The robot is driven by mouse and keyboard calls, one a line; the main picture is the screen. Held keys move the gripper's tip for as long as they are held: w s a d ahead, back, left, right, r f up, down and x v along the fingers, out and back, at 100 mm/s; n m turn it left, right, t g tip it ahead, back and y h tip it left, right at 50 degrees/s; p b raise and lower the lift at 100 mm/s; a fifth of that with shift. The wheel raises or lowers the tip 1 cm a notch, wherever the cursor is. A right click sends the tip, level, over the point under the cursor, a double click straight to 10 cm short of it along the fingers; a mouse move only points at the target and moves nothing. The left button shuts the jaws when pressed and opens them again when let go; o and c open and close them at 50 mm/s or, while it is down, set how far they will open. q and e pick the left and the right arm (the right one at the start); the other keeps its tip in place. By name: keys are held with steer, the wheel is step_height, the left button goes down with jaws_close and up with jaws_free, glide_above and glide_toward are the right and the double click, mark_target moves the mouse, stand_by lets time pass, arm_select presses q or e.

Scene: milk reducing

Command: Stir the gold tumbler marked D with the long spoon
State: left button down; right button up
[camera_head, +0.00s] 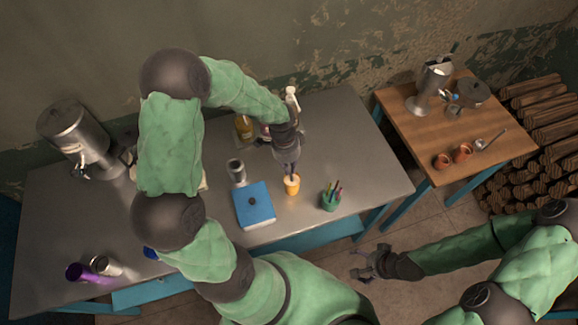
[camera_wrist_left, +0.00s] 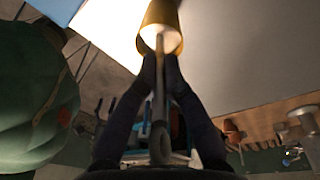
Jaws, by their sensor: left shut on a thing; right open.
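The gold tumbler (camera_head: 292,187) stands upright on the metal table, right of a blue book. It also shows in the left wrist view (camera_wrist_left: 163,18), with its mouth towards my fingers. I cannot read a D on it. My left gripper (camera_head: 290,168) is just above the tumbler. It is shut on the long spoon (camera_wrist_left: 159,98), whose shaft runs between the fingers into the tumbler's mouth. The spoon's far end is hidden inside the tumbler. My right gripper (camera_head: 364,263) is open and empty, off the table's front edge at the lower right.
The blue book (camera_head: 256,208) and a grey metal cup (camera_head: 236,170) are left of the tumbler. A green pen cup (camera_head: 331,198) stands close on its right. Purple (camera_head: 77,271) and silver (camera_head: 104,266) tumblers are far left. A wooden side table (camera_head: 435,160) stands right.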

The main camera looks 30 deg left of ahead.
arm_select(q)
steer(key=shift+r, duration=0.1)
steer(key=shift+a+r+p, duration=0.15)
steer(key=shift+r+p, duration=0.65)
steer(key=shift+r, duration=0.2)
steer(key=shift+a+r+p, duration=0.2)
steer(key=shift+r+p, duration=0.65)
steer(key=shift+r, duration=0.2)
steer(key=shift+a+r+p, duration=0.15)
steer(key=shift+r+p, duration=0.65)
steer(key=shift+r, duration=0.2)
steer(key=shift+w, duration=0.1)
steer(key=shift+r+p, duration=1.9)
steer(key=shift+r, duration=0.6)
